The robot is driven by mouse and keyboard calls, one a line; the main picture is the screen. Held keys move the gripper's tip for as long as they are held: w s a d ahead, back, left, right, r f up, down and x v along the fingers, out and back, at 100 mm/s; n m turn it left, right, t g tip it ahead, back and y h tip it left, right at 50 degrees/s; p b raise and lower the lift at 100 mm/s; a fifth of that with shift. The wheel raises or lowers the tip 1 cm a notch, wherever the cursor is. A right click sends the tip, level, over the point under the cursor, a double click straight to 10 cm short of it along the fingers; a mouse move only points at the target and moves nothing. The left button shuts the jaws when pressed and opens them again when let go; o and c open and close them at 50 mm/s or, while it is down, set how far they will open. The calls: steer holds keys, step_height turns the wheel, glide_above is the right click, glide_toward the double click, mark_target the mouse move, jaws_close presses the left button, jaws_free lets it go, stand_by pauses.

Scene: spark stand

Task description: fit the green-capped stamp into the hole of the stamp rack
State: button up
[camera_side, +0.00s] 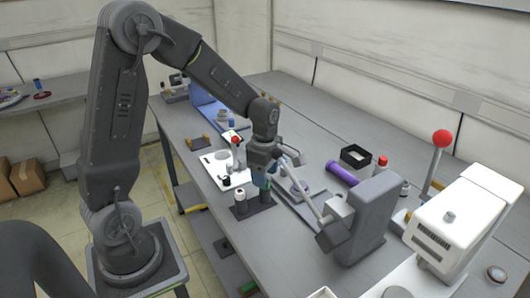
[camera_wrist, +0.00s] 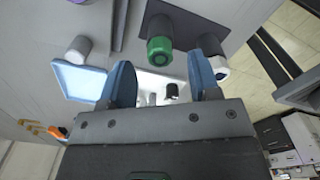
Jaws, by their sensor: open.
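The green-capped stamp (camera_wrist: 160,47) is a grey cylinder with a bright green end, seen between and beyond my fingertips in the wrist view. It stands over a dark plate (camera_wrist: 205,18), which looks like the stamp rack; the plate also shows in the side view (camera_side: 256,211). A second cylinder (camera_wrist: 219,66) with a white and black end stands at the plate's edge. My gripper (camera_wrist: 166,62) is open, its blue fingers apart with nothing clasped. In the side view my gripper (camera_side: 263,183) is just above the plate. The stamp's foot and any hole are hidden.
A light blue tray (camera_wrist: 80,82) and a grey cylinder (camera_wrist: 78,47) lie left in the wrist view. In the side view, a grey press-like machine (camera_side: 366,220) stands right of my gripper, with a purple cylinder (camera_side: 342,173) behind.

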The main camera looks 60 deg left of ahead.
step_height(320, 180, up, 13)
steer(key=shift+f, duration=0.2)
steer(key=s+d+r+m+t, duration=0.1)
steer(key=s+d+m+t, duration=0.1)
steer(key=s+d+m, duration=0.3)
steer(key=s+d+r+m+t, duration=0.2)
steer(key=s+d+m, duration=0.3)
steer(key=s+m, duration=0.5)
steer(key=m+t, duration=0.1)
steer(key=m, duration=0.8)
steer(key=shift+s+t, duration=0.3)
steer(key=shift+s, duration=0.05)
